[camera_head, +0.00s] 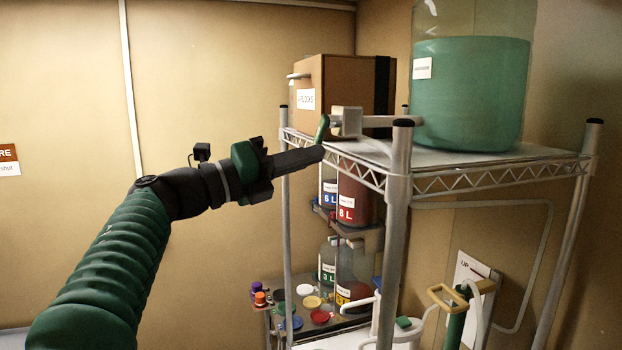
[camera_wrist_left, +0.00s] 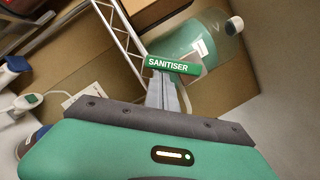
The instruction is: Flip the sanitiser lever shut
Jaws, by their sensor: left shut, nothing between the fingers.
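The sanitiser lever (camera_head: 322,128) is a small green handle at the valve (camera_head: 347,121) on the shelf's front left corner. In the head view it stands tilted, near upright. In the left wrist view the lever (camera_wrist_left: 172,65) shows its SANITISER lettering just past my fingertips. The large jug (camera_head: 470,92) of green liquid stands on the top shelf behind the valve. My left gripper (camera_head: 321,153) is shut and empty, its tips just below the lever; I cannot tell whether they touch it. My right gripper is not in view.
The wire rack's top shelf (camera_head: 470,165) and its front post (camera_head: 398,210) stand right of my gripper. A cardboard box (camera_head: 345,85) sits behind the valve. Jars, including a red one (camera_head: 357,200), stand on lower shelves. Open room lies left, before the wall.

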